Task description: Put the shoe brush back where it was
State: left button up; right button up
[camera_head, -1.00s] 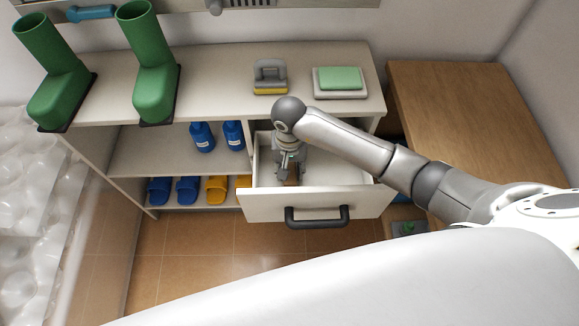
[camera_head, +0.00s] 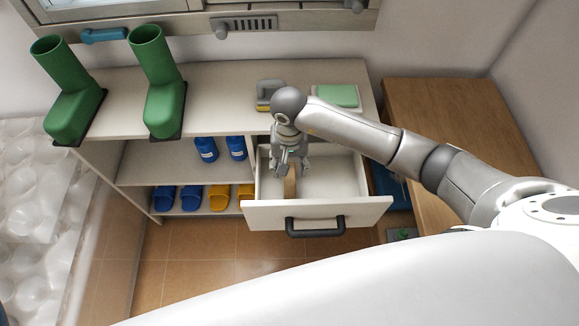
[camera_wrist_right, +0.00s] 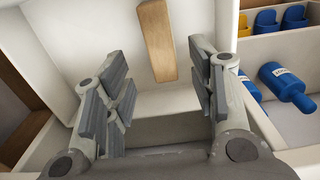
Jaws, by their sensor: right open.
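The shoe brush, seen as a light-brown wooden block (camera_head: 290,185), lies in the left part of the open white drawer (camera_head: 350,213). It also shows in the right wrist view (camera_wrist_right: 158,40), beyond the fingers and apart from them. My right gripper (camera_head: 291,166) is open and empty above the drawer, just behind the brush. Any bristles are hidden. My left gripper is not in view.
The shelf top holds green boots (camera_head: 164,100), a grey-and-yellow brush-like item (camera_head: 268,93) and a green block (camera_head: 338,95). Blue bottles (camera_head: 206,149) and slippers (camera_head: 190,197) sit on shelves left of the drawer. A wooden cabinet (camera_head: 440,105) stands at the right.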

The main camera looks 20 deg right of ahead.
aim_at(289, 178)
jog(key=shift+r+p, duration=0.65)
jog(key=shift+r, duration=1.25)
